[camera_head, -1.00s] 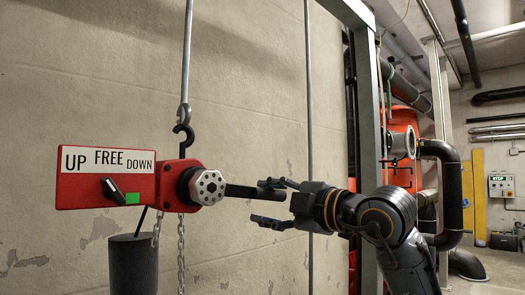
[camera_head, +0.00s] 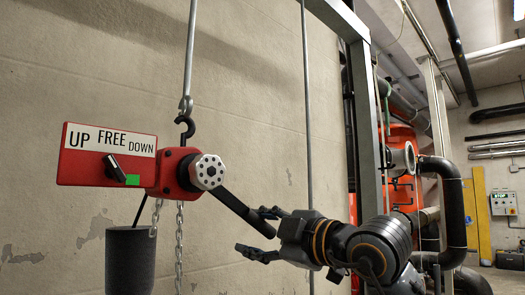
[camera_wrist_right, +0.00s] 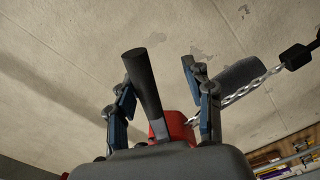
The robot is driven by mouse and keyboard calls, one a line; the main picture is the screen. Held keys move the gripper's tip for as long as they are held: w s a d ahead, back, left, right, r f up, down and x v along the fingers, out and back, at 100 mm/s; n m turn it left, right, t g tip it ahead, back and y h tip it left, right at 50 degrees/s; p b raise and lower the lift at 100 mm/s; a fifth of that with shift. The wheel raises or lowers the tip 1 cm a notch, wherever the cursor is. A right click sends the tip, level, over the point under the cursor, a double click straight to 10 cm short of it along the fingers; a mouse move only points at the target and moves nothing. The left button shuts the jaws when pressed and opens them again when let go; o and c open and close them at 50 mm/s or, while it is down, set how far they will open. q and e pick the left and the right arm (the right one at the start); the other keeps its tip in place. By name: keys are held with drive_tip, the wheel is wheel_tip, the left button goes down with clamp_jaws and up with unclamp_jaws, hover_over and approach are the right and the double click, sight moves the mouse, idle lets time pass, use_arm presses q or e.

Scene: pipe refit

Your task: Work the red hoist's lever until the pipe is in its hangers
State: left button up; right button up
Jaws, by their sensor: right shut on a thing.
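The red hoist (camera_head: 178,172) hangs from a dark hook (camera_head: 186,128) on a grey rod. Its plate reads UP, FREE, DOWN (camera_head: 112,139), above a black selector knob (camera_head: 115,168) and a green patch (camera_head: 132,180). The black lever (camera_head: 232,203) slopes down to the right from the hub (camera_head: 208,172). My right gripper (camera_head: 252,231) is shut on the lever's outer part. In the wrist view the lever (camera_wrist_right: 143,80) stands between the fingers (camera_wrist_right: 160,95). My left gripper is out of view. I cannot make out the pipe in its hangers.
Chains (camera_head: 179,240) hang below the hoist beside a dark grey cylinder (camera_head: 131,262). A thin vertical rod (camera_head: 307,120) and a steel post (camera_head: 366,130) stand near my right arm. A concrete wall (camera_head: 260,100) lies behind. Orange equipment and bent black pipes (camera_head: 452,215) are at right.

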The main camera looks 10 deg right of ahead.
drive_tip(key=shift+s+a+f, duration=0.1)
drive_tip(key=shift+a+f, duration=0.05)
drive_tip(key=a+f+b, duration=0.1)
drive_tip(key=s+a+f+m+b, duration=0.1)
drive_tip(key=shift+s+a+f+m+b, duration=0.2)
drive_tip(key=shift+s+f+m+b, duration=0.1)
drive_tip(key=shift+f+b, duration=0.1)
drive_tip(key=shift+r, duration=0.1)
drive_tip(key=shift+n, duration=0.8)
drive_tip(key=w+d+r+p, duration=0.1)
drive_tip(key=d+r+p, duration=0.1)
drive_tip(key=r, duration=0.1)
drive_tip(key=shift+w+d, duration=0.2)
drive_tip(key=shift+w, duration=0.15)
